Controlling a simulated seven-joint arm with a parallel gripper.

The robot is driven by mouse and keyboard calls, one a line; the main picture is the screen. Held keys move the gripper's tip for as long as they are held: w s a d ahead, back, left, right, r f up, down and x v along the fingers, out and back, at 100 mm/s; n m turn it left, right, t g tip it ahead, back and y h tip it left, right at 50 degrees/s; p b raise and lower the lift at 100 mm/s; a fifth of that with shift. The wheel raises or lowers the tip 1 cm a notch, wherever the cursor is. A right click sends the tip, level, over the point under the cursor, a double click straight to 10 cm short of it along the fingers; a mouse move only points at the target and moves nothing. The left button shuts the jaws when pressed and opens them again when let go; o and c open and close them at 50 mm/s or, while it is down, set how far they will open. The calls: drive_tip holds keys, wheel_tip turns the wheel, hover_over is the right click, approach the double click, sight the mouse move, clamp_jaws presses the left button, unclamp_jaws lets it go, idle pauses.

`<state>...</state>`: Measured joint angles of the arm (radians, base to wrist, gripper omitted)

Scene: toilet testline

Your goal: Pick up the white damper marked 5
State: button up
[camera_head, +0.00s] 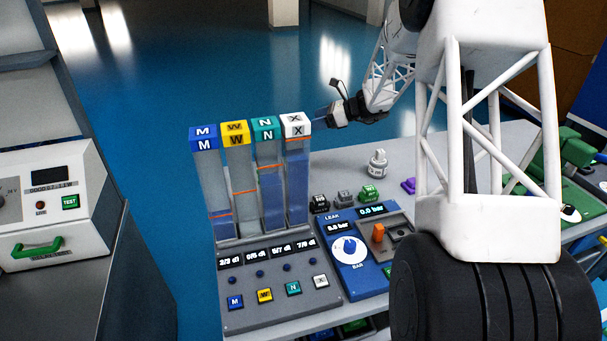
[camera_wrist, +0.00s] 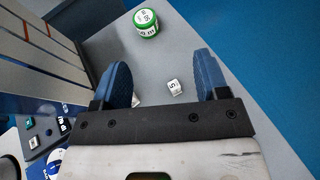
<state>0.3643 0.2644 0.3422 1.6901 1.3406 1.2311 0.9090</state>
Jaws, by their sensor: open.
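The white damper marked 5 (camera_wrist: 174,87) is a small white block in the wrist view. It rests on the grey table, framed between my gripper's fingers and apart from both. I cannot pick it out in the head view. My gripper (camera_wrist: 165,72) is open, with two blue fingers and nothing between them that they touch. In the head view my gripper (camera_head: 322,117) is above the table, behind and right of the tube topped with a white X block (camera_head: 296,125). Its fingers are partly hidden there.
A green-and-white round container (camera_wrist: 147,23) stands beyond the fingers. A small white piece (camera_wrist: 135,100) is partly hidden by the left finger. The tall tube rack (camera_head: 230,190) stands close to my gripper. A white weight-like item (camera_head: 378,163) and the leak panel (camera_head: 352,250) are nearer.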

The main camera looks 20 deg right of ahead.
wheel_tip(320, 180, down, 19)
drive_tip(key=shift+x, duration=1.25)
drive_tip(key=shift+x, duration=2.6)
drive_tip(key=shift+w+d+f, duration=0.1)
drive_tip(key=shift+w, duration=0.05)
clamp_jaws()
